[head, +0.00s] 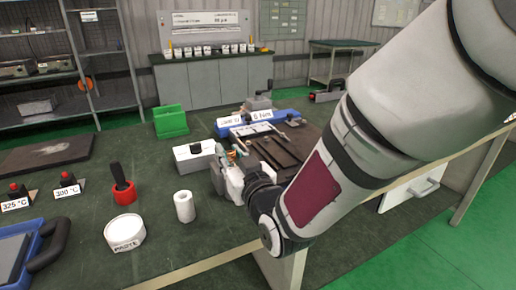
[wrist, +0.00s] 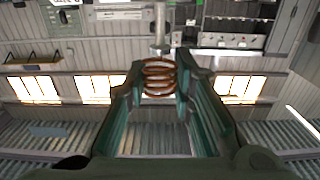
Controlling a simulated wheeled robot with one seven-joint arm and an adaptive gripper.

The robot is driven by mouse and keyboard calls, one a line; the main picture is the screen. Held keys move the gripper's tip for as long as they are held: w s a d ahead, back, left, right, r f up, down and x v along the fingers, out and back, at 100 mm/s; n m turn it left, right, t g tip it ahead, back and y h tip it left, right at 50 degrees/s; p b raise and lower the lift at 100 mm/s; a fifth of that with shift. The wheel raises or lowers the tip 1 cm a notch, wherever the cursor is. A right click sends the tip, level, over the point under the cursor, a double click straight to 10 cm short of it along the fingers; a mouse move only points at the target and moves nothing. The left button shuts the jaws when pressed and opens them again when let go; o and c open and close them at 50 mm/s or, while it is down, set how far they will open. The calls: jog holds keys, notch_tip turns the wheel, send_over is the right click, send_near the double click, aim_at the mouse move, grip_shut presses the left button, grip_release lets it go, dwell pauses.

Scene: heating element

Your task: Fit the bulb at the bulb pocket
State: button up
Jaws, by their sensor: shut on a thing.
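The bulb, a grey metal rod (wrist: 160,28), points away between my fingertips in the wrist view. A copper coil (wrist: 159,77) sits at its near end, between the two green-grey fingers. My gripper (wrist: 160,82) is shut on this piece. In the head view my gripper (head: 232,154) is over the workbench beside a white housing (head: 230,182), and the held piece is small and mostly hidden there. I cannot make out the bulb pocket or whether the bulb touches anything.
On the bench (head: 165,245) stand a white cylinder (head: 184,207), a paste tub (head: 125,232), a red-based black-handled tool (head: 123,190), a white box (head: 195,155) and a green bin (head: 171,121). A dark plate (head: 285,148) and blue torque-labelled tray (head: 228,122) lie beyond my gripper.

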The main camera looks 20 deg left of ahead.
jog(key=shift+f+b, duration=1.45)
jog(key=shift+b, duration=0.1)
jog(key=o, duration=1)
jog(key=shift+s+d, duration=0.1)
jog(key=v, duration=0.7)
jog(key=shift+s, duration=0.1)
